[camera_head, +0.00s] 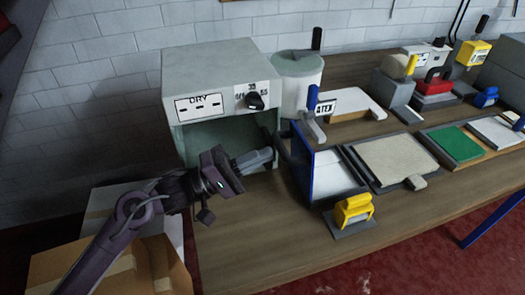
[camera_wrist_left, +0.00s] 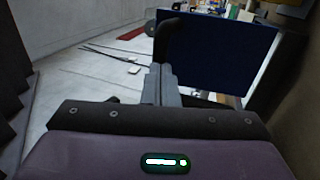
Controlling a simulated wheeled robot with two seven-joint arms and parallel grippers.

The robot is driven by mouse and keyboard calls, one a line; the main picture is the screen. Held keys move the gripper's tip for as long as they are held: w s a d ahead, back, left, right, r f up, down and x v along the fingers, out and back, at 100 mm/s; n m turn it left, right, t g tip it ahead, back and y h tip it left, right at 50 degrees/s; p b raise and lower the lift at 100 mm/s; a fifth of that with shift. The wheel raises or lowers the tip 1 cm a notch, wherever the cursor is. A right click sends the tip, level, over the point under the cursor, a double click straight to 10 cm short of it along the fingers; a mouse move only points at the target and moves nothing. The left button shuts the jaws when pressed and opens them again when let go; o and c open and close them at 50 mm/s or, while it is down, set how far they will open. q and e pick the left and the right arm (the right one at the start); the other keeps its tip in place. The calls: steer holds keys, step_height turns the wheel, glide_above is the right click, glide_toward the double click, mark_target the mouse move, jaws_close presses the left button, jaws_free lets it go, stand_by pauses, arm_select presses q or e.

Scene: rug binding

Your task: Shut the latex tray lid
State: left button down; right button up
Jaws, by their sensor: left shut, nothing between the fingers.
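The latex tray (camera_head: 340,178) is a shallow pale tray on the wooden bench. Its blue lid (camera_head: 301,158) stands upright along the tray's left side, so the tray is open. A dark handle (camera_head: 284,147) sticks out from the lid's left face. My left gripper (camera_head: 268,156) is shut and empty, just left of the lid and near the handle. The left wrist view shows the lid (camera_wrist_left: 225,55) ahead and the black handle (camera_wrist_left: 178,42) just beyond the fingers (camera_wrist_left: 160,84). I cannot tell whether they touch. My right gripper is out of view.
A grey box marked DRY (camera_head: 220,100) stands open-fronted behind my left gripper. A white pot (camera_head: 297,85) is behind the tray. A yellow-handled tool (camera_head: 353,210) sits in front, and a beige board (camera_head: 396,162) lies to the right.

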arm_select(q)
steer(key=shift+w+d+r, duration=0.1)
steer(key=shift+d, duration=0.25)
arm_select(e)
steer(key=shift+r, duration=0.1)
